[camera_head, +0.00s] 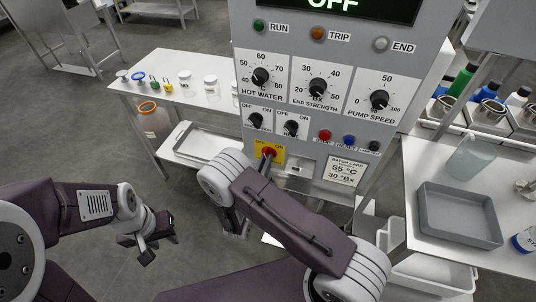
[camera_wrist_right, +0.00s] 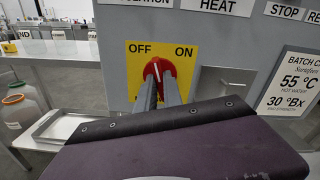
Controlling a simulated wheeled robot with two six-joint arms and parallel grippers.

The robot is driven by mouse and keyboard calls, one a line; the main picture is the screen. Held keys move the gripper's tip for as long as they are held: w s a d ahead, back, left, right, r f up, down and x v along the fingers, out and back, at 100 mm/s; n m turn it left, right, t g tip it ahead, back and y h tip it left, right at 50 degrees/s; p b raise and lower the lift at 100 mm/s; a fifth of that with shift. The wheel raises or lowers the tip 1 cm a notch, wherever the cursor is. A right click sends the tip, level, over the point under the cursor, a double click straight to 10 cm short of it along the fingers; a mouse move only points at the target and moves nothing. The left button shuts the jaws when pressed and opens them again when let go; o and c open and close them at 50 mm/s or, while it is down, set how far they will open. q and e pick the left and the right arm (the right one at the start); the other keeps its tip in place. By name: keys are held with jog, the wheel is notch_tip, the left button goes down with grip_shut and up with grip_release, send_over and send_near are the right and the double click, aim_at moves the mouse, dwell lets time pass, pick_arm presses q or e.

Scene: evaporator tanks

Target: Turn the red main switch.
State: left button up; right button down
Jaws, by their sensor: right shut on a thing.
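The red main switch (camera_head: 269,152) sits on a yellow plate marked OFF and ON, low on the grey control panel. In the right wrist view the red knob (camera_wrist_right: 158,65) shows a white line that stands close to upright, between the OFF and ON words. The panel display (camera_head: 333,4) reads OFF. My left gripper (camera_head: 147,252) hangs low over the floor at left, away from the panel; its finger opening cannot be made out.
Above the switch are black dials (camera_head: 317,88), two small OFF/ON knobs (camera_head: 291,128) and several push buttons (camera_head: 325,135). A white table (camera_head: 150,85) with jars stands at left. At right a table holds a grey tray (camera_head: 460,215). Open floor lies at left.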

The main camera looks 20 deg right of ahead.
jog(key=n+p, duration=0.1)
jog(key=n, duration=0.4)
jog(key=shift+p, duration=0.3)
jog(key=c, duration=1.4)
grip_release()
jog(key=shift+s, duration=0.1)
